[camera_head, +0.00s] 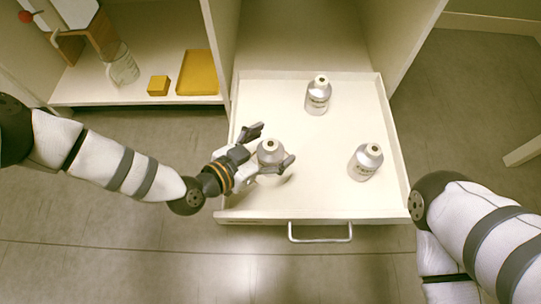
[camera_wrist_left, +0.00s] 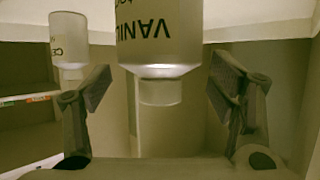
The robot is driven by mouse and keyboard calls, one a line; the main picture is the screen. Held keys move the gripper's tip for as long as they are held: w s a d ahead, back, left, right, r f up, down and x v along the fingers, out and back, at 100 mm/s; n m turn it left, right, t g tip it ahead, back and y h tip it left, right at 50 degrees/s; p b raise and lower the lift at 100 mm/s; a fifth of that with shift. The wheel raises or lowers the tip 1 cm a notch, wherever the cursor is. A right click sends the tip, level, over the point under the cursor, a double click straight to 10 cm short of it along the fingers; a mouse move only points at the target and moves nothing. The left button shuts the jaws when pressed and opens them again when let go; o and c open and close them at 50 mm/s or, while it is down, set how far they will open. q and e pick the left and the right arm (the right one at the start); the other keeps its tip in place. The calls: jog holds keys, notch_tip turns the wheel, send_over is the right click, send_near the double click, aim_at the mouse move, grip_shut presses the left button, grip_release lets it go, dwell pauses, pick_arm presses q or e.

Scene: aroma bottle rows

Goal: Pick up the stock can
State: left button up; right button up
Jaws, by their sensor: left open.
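Three silver-grey bottle-like cans with pale tops stand upright in the open drawer. The left can (camera_head: 268,152) is between the spread fingers of my open left gripper (camera_head: 273,146). In the left wrist view, which is upside down, this can (camera_wrist_left: 158,40) has a label beginning "VANIL", with a clear gap to each finger. The back can (camera_head: 318,96) and the right can (camera_head: 366,162) stand free of the gripper. A second can (camera_wrist_left: 69,40) shows farther off in the wrist view. Which one is the stock can is not readable. My right gripper is outside the frames.
The white drawer (camera_head: 315,213) has raised walls and a front bar handle (camera_head: 320,238). A shelf at left holds a yellow tray (camera_head: 198,72), a small yellow box (camera_head: 158,85) and a glass jar (camera_head: 124,68). The drawer's middle is clear.

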pick_arm(q)
grip_shut()
jog(key=shift+s+f, duration=0.1)
dwell(0.3)
